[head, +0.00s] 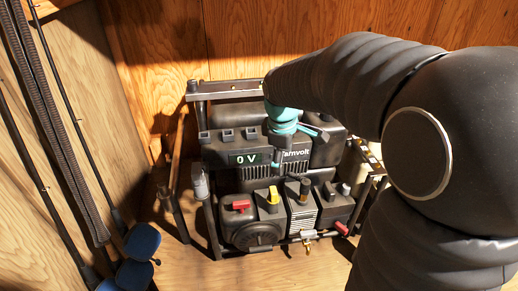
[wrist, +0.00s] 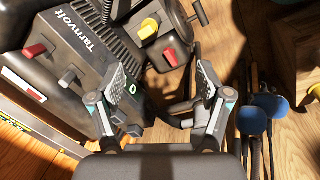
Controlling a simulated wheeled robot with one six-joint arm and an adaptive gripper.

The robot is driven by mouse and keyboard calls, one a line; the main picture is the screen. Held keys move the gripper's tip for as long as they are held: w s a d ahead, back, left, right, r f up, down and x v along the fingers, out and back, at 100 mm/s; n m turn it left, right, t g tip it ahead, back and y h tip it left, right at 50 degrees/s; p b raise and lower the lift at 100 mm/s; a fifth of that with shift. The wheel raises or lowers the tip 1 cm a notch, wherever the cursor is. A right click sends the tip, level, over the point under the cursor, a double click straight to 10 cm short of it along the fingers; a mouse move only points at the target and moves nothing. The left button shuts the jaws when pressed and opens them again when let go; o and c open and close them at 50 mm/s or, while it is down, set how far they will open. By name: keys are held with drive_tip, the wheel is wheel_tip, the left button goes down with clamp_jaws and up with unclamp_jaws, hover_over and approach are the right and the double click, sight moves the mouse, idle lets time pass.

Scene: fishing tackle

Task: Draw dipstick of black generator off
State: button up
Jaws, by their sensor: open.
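The black generator (head: 260,235) stands on the wooden floor in a tube frame, with a "0 V" display and a Tarnvolt label. On its lower front are a yellow handle (head: 272,199) and a red handle (head: 241,205); I cannot tell for certain which part is the dipstick. In the wrist view the yellow handle (wrist: 148,28) and a red one (wrist: 170,57) show beyond the jaws. My gripper (head: 290,150) is above the generator's front, near its top panel. In the wrist view its jaws (wrist: 164,84) are spread apart, with nothing held between them.
Wooden walls close in behind and at the left. Dark rods (head: 55,120) lean at the left, with blue pads (head: 142,240) near their lower ends. The generator's frame posts (head: 209,225) stand around it. Bare floor (head: 300,270) lies in front. My arm covers the right side.

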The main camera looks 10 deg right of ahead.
sight(274, 196)
drive_tip(key=w+a+f+n+g+b, duration=0.15)
drive_tip(key=w+f+n, duration=0.45)
drive_tip(key=w+f, duration=0.6)
drive_tip(key=shift+g+h, duration=0.25)
drive_tip(key=shift+h, duration=0.15)
drive_tip(key=f+b, duration=0.1)
drive_tip(key=f, duration=0.4)
drive_tip(key=s+d+f+b, duration=0.1)
drive_tip(key=f, duration=0.4)
drive_tip(key=s+d+f+b, duration=0.1)
drive_tip(key=f, duration=0.4)
drive_tip(key=shift+s+d, duration=0.15)
drive_tip(key=shift+s, duration=0.1)
drive_tip(key=c, duration=1.2)
